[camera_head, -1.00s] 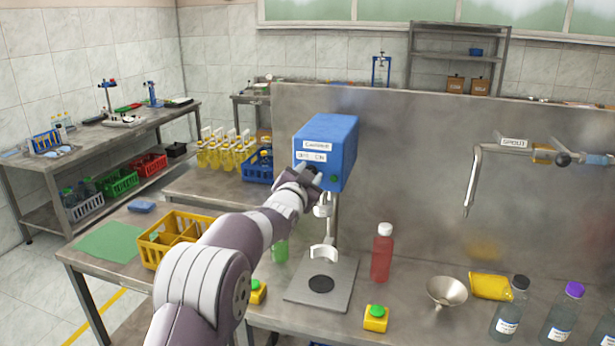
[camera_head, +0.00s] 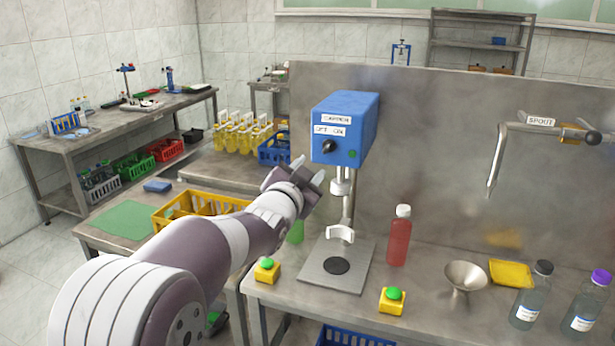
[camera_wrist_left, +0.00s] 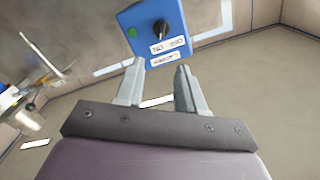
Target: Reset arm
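My left gripper (camera_head: 308,172) is raised in the head view, just left of and below the blue capper box (camera_head: 344,128) and apart from it. In the left wrist view its two grey fingers (camera_wrist_left: 157,82) stand apart with nothing between them. The blue box also shows there (camera_wrist_left: 156,30), beyond the fingertips, with a black knob (camera_wrist_left: 161,27) and a green button. Below the box in the head view is a metal plate (camera_head: 322,278) with a black disc and a white bracket (camera_head: 340,233). My right gripper is not in view.
A red bottle (camera_head: 399,240) with a white cap stands right of the plate. Yellow button boxes (camera_head: 267,271) (camera_head: 392,300) stand in front. A funnel (camera_head: 465,277), yellow pouch (camera_head: 510,272) and two clear bottles are at right. A yellow crate (camera_head: 188,205) is left, partly behind my arm.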

